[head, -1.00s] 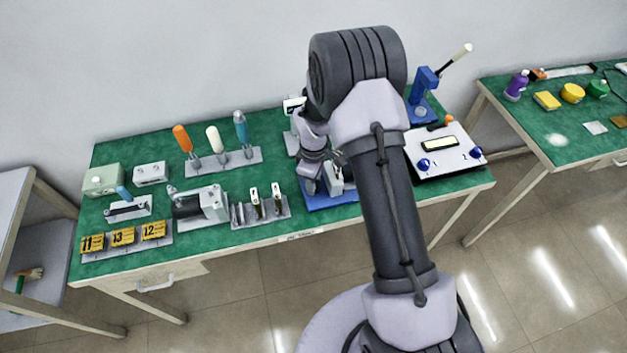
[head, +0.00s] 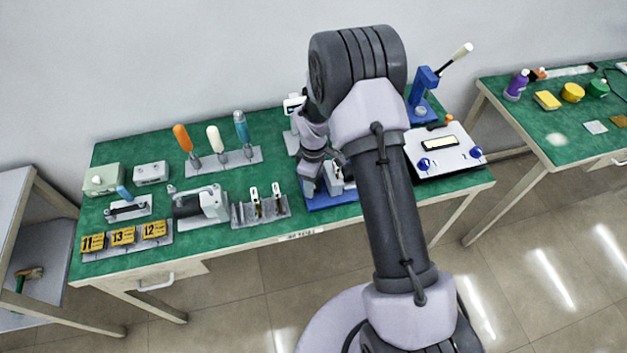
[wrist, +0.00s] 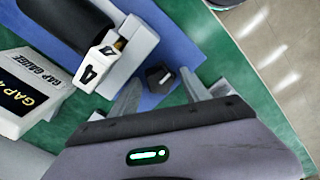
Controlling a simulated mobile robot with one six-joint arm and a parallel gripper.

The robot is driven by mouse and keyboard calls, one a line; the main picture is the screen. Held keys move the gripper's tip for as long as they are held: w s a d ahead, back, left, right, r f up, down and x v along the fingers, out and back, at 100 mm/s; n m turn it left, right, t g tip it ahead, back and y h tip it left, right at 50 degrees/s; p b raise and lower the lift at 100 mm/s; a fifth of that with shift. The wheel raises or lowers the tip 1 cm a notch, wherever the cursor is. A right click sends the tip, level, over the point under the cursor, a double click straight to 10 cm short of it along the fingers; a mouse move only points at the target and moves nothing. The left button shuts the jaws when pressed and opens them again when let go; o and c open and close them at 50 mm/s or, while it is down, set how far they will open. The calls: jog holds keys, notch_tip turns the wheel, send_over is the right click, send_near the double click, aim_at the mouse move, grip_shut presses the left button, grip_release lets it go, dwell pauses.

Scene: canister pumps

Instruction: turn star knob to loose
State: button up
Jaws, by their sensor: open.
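The star knob (wrist: 160,77) is a small dark knob with a pale bar mark on top. In the head view my gripper (head: 318,186) is down over the blue base (head: 335,201), and the knob is hidden there. Any loose or tight marking is not readable.
A white block marked 4 with a black handle (wrist: 68,22) and a gap gauge box (wrist: 30,93) stand close by on the left. In the head view, a gauge stand (head: 260,209) is left of the blue base, and a white panel with blue knobs (head: 445,150) is right.

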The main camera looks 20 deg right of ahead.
notch_tip(320, 180, up, 17)
jog(key=p, duration=0.4)
jog(key=shift+r+p, duration=0.2)
jog(key=shift+p, duration=0.1)
